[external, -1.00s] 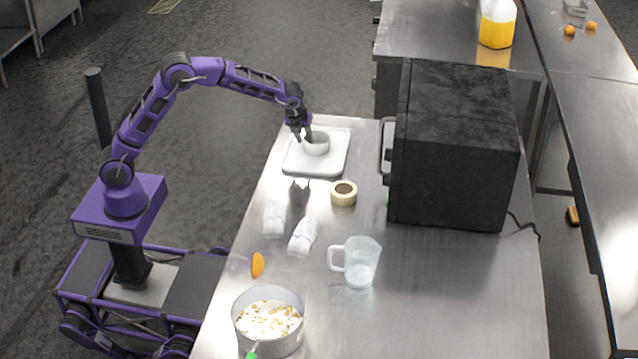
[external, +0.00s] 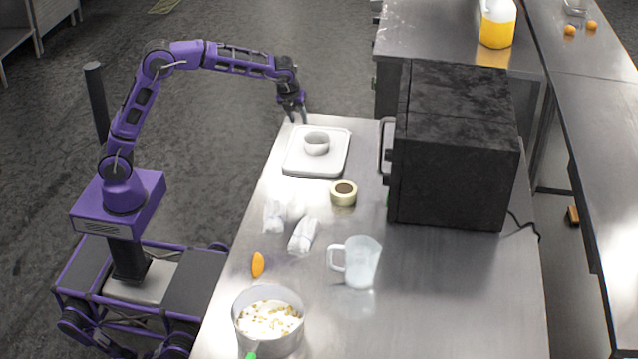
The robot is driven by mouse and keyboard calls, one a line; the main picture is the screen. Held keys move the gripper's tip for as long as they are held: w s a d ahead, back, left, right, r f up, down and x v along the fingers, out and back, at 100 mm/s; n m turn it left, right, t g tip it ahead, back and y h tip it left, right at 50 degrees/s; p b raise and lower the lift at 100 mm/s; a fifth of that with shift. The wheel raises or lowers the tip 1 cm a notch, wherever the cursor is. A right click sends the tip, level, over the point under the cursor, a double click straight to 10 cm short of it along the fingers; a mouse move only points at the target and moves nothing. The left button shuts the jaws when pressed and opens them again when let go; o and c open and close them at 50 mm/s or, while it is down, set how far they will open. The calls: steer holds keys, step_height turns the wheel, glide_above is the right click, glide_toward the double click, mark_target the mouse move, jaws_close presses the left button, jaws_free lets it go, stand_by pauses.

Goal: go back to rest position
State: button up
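My gripper (external: 297,119) is raised near the far left corner of the steel table, pointing down. Its fingers look spread apart with nothing between them. A small white bowl (external: 316,144) sits on a white tray (external: 302,169), to the lower right of the gripper and apart from it. My arm bends up from its base and reaches across to the table's far end.
On the table are a black oven (external: 455,150), a tape roll (external: 343,193), two white cloth-like bundles (external: 304,236), a clear jug (external: 361,263), an orange item (external: 258,264) and a pot of food (external: 268,320). Open floor lies behind my arm.

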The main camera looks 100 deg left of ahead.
steer(key=shift+d+r, duration=0.2)
steer(key=shift+r, duration=0.2)
